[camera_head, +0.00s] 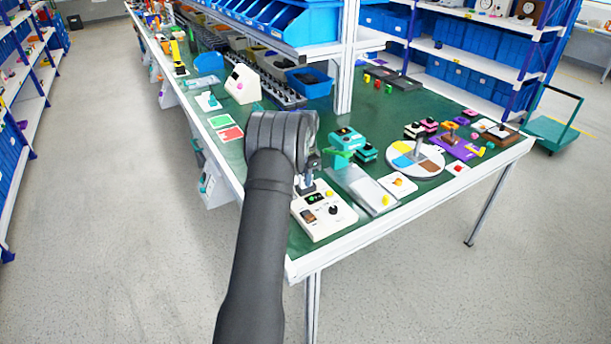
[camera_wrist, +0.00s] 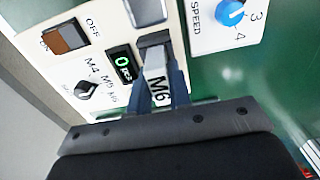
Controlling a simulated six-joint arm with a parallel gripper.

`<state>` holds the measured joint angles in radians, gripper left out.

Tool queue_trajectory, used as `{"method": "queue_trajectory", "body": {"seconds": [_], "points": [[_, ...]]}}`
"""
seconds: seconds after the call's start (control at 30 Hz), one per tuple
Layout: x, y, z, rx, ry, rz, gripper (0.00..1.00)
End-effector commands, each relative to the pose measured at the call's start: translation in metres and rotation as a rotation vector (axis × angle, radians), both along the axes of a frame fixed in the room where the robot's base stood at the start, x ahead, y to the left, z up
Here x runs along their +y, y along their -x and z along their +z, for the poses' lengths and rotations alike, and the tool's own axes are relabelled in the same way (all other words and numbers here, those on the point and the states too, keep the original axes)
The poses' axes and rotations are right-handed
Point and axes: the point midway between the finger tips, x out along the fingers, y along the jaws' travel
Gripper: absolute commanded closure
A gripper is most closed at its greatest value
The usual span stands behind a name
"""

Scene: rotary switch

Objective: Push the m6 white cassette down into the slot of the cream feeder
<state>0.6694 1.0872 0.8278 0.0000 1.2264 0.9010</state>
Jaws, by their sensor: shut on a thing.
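The white cassette marked M6 (camera_wrist: 158,88) is held between the two fingers of my gripper (camera_wrist: 163,78) in the wrist view. Its far end meets a dark slot piece (camera_wrist: 153,40) on the cream feeder (camera_wrist: 105,20); how deep it sits I cannot tell. The feeder has a brown rocker switch (camera_wrist: 65,38), a black selector knob (camera_wrist: 87,88) with M4, M5 and M6 marks, and a lit green display (camera_wrist: 123,65). In the head view my gripper (camera_head: 307,180) is over the back of the feeder (camera_head: 327,219), and the cassette is hard to make out.
A white panel with a blue speed knob (camera_wrist: 230,12) stands beside the feeder. In the head view a grey plate device (camera_head: 366,190) and a teal device (camera_head: 347,139) are close on the right.

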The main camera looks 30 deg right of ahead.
Motion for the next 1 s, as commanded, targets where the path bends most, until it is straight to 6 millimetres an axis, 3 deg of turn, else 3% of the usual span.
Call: {"method": "queue_trajectory", "body": {"seconds": [0.27, 0.3, 0.43, 0.77, 1.0], "points": [[0.0, 0.0, -0.007, 0.0, 0.0, 0.0, 1.0], [0.0, 0.0, -0.008, 0.0, 0.0, 0.0, 0.8], [0.0, 0.0, -0.007, 0.0, 0.0, 0.0, 0.57], [0.0, 0.0, -0.005, 0.0, 0.0, 0.0, 0.57], [0.0, -0.001, 0.033, -0.003, 0.002, 0.0, 0.57]]}}
